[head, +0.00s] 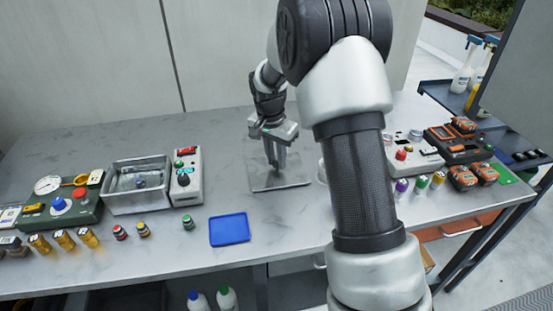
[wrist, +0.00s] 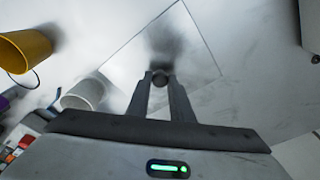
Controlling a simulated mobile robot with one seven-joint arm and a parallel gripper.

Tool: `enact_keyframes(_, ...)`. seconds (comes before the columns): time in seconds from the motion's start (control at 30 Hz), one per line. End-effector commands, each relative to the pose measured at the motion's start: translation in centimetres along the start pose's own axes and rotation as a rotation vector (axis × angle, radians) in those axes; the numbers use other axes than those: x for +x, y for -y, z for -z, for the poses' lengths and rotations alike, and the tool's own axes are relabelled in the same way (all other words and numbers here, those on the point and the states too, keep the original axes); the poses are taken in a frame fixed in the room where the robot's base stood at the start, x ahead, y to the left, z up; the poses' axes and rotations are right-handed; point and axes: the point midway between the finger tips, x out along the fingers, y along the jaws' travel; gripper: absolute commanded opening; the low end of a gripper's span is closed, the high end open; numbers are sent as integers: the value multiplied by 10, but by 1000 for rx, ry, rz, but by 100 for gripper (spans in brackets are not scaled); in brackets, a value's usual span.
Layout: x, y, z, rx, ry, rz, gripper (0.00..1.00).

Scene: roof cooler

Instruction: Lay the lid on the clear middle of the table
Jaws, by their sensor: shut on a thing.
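The lid (head: 266,184) is a thin square grey metal plate with a small round dark knob (wrist: 160,79) in its middle. It lies level at the middle of the table (head: 285,225). I cannot tell whether it touches the top or hangs just above it. My gripper (head: 279,166) points down over the lid and is shut on its knob. The wrist view shows both fingertips (wrist: 160,82) around the knob, with the plate (wrist: 195,55) spread out beyond them. My arm hides part of the table to the right of the lid.
An open metal bin (head: 113,205) and a grey control box (head: 199,170) stand left of the lid. A blue tray (head: 229,242) lies in front. In the wrist view, a white cup (wrist: 83,94) stands close to the plate's edge, and a yellow cup (wrist: 28,48) farther left.

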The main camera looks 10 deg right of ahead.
Motion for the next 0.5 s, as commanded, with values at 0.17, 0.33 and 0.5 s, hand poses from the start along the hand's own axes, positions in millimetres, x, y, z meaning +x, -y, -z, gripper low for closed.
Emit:
enact_keyframes(0.17,-1,0,1,1,-2,1,0)
enact_keyframes(0.33,2,0,0,1,-1,1,29)
enact_keyframes(0.5,2,0,0,1,-1,0,39)
